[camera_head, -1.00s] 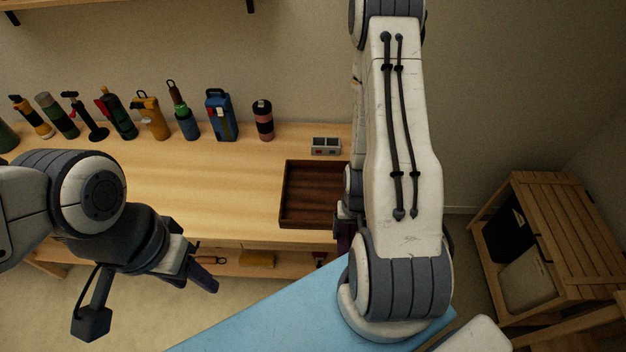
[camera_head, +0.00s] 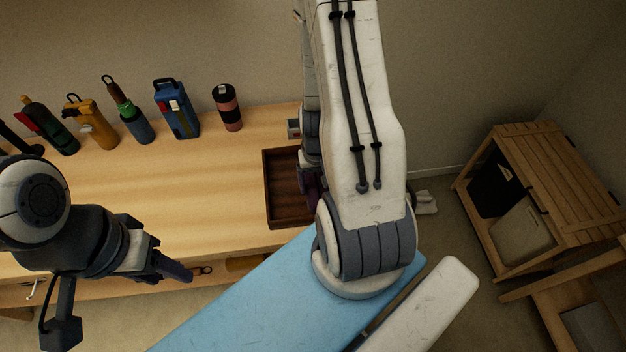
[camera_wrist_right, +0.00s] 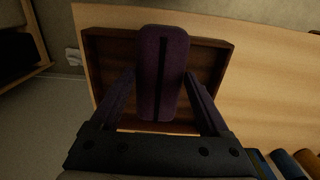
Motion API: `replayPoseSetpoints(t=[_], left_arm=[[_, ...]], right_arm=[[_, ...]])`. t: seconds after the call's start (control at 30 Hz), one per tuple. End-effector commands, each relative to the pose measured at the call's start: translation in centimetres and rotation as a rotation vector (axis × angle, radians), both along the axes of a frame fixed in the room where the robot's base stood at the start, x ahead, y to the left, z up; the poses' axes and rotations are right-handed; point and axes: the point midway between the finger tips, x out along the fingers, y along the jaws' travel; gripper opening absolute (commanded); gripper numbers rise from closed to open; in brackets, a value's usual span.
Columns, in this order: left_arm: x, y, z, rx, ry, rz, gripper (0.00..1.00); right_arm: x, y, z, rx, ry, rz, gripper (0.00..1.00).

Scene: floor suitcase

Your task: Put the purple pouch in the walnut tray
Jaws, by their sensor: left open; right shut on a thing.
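The walnut tray (camera_head: 285,216) sits on the right end of the wooden bench, partly hidden by my right arm. In the right wrist view the tray (camera_wrist_right: 98,65) lies beyond the gripper. My right gripper (camera_wrist_right: 161,82) is shut on the purple pouch (camera_wrist_right: 173,60), a dark purple piece with a black stripe. The pouch overlaps the tray's inside in that view; its height above the tray floor is hard to tell. In the head view the pouch is mostly hidden behind my right arm. My left gripper (camera_head: 176,270) is open and empty at the bench's front edge.
Bottles and flasks line the back of the bench, among them a blue flask (camera_head: 177,110) and a pink-and-black one (camera_head: 228,108). A small grey box (camera_head: 293,128) is behind the tray. A slatted wooden cabinet (camera_head: 560,185) stands at right. The middle benchtop is clear.

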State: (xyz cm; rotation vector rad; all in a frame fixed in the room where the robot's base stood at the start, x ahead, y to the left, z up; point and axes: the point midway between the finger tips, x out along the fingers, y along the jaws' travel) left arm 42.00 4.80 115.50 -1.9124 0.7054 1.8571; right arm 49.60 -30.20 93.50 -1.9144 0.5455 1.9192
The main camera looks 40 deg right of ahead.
Motion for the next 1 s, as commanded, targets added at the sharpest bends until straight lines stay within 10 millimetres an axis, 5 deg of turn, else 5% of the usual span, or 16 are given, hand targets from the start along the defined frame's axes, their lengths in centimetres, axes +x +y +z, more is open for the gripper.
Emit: replayPoseSetpoints(t=[0.13, 0.73, 1.0], left_arm=[[0.0, 0.0, -2.1, 0.000, 0.000, 0.001, 0.50], [0.0, 0.0, 4.8, -0.001, -0.001, 0.001, 0.50], [0.0, 0.0, 5.3, 0.000, 0.000, -0.002, 0.50]], right_arm=[[0.4, -0.1, -0.7, 0.008, -0.011, -0.002, 0.18], [6.9, -4.8, -4.4, 0.010, -0.003, -0.005, 0.18], [7.9, -5.5, -6.0, 0.009, -0.005, -0.003, 0.18]])
